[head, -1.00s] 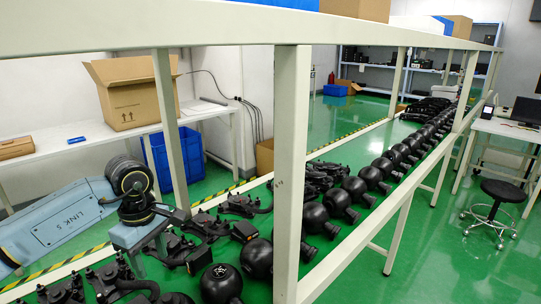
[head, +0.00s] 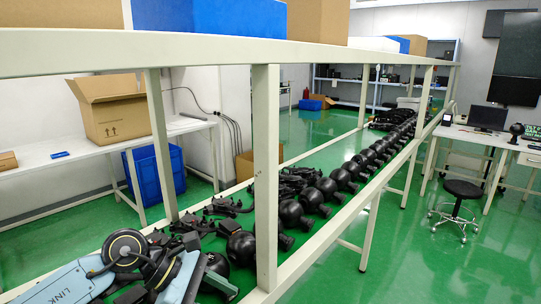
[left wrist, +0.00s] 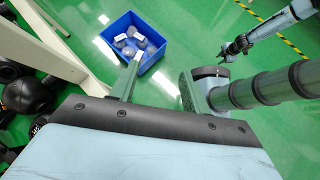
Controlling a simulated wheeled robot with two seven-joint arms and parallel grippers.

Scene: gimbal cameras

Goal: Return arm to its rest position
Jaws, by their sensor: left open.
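My left arm (head: 62,283) comes in at the lower left of the head view, at the near end of the rack, its wrist low in front of the black parts. Its gripper is partly cut off there, and I cannot make out both fingers. In the left wrist view my left gripper (left wrist: 160,75) shows two grey-green fingers set apart with nothing between them, over the green floor. Another light-blue arm (left wrist: 275,22) with a dark claw-like end (left wrist: 236,46) shows at the upper right; it looks like my right arm, and its jaws are too small to judge.
A long cream rack (head: 265,190) holds rows of black round parts (head: 292,213) and brackets. A blue bin (left wrist: 133,42) with grey pieces stands on the floor. A white table (head: 50,168) bears a cardboard box (head: 112,112). A black stool (head: 460,190) stands right. Green floor is free there.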

